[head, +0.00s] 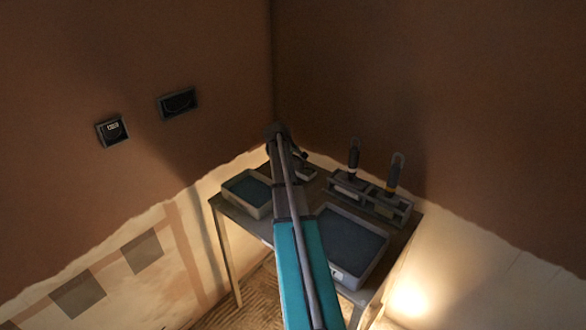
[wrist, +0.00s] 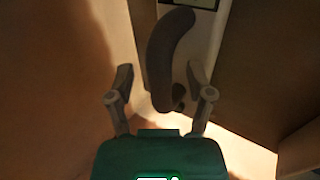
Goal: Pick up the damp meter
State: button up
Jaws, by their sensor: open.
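My gripper (head: 279,136) is at the far end of my arm, above the back corner of the table. In the wrist view my gripper (wrist: 160,80) is open, with one finger on each side of a dark curved handle (wrist: 168,50). The handle lies between the fingers, with a gap on both sides. Beyond it is a pale body (wrist: 205,35) with a dark panel cut off at the top edge. I cannot tell for sure whether this is the damp meter. In the head view my arm partly hides a small grey item (head: 306,174) there.
A rack (head: 372,203) with two upright dark-handled tools stands at the table's right. A small tray (head: 262,211) is at the left and a larger tray (head: 378,268) at the front. Two dark boxes (head: 112,130) (head: 178,103) are on the left wall. Walls meet close behind my gripper.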

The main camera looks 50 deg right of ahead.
jog(key=shift+c, duration=0.2)
grip_shut()
jog(key=shift+r, duration=0.2)
dwell(0.4)
jog(key=shift+r+p, duration=0.75)
jog(key=shift+p, duration=0.25)
jog(key=s+a+r+p, duration=0.9)
jog(key=s+r+p, duration=0.1)
jog(key=r+p, duration=0.1)
jog(key=shift+a, duration=0.35)
